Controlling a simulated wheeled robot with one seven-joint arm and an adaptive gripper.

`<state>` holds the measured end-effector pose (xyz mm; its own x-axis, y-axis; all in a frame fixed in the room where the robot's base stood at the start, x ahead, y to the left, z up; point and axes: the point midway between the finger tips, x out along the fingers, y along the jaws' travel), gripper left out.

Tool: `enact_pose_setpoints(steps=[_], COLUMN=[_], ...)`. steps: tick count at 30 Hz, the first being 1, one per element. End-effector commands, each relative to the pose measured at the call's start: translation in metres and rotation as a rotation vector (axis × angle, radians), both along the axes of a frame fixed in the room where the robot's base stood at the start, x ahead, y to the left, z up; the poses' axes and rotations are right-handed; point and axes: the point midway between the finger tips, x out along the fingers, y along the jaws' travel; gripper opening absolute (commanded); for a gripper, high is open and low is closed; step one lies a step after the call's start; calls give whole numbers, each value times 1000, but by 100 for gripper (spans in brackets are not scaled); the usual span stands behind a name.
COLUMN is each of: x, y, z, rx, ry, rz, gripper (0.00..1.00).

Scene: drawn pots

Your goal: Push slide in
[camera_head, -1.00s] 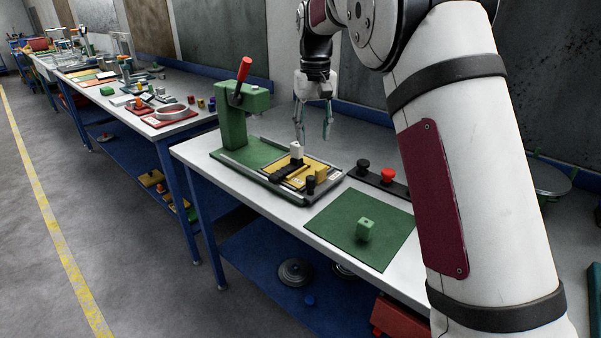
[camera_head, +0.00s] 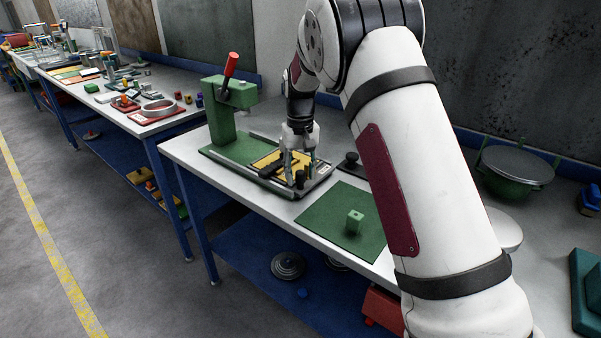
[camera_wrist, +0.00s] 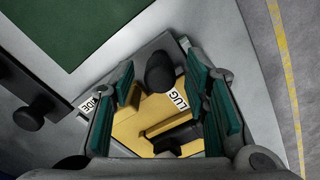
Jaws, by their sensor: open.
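The slide (camera_head: 318,187) is a grey plate on the green press base (camera_head: 226,168), lying out to the right of the press column. It bears a yellow fixture (camera_head: 264,159) and a black knob (camera_head: 300,179) at its outer end. My gripper (camera_head: 298,176) is low over that outer end with its fingers pointing down. In the wrist view, the open teal fingers (camera_wrist: 168,92) stand either side of the black knob (camera_wrist: 160,72), with gaps showing. Whether they touch it cannot be told. Labels reading "IDE" and "LUG" show there. My gripper hides part of the fixture.
The green press (camera_head: 222,110) with its red-tipped lever (camera_head: 231,65) stands left of my gripper. A dark strip with a black knob (camera_head: 350,160) lies to the right.

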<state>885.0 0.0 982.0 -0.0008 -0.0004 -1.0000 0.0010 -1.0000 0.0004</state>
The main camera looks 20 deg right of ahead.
Motion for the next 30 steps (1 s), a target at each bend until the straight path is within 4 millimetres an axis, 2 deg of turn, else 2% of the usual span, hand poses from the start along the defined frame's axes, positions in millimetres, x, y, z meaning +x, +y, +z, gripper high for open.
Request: enact_pose_setpoints(steps=[11,15,17,25,30], x=[0,0,0,1,9], y=[0,0,0,1,6], z=[-5,-5,-5,-5,-7], rx=[0,0,0,0,1], ry=[-1,-1,-1,-1,-2], rz=[0,0,0,0,1], gripper=[42,10,0,0,0])
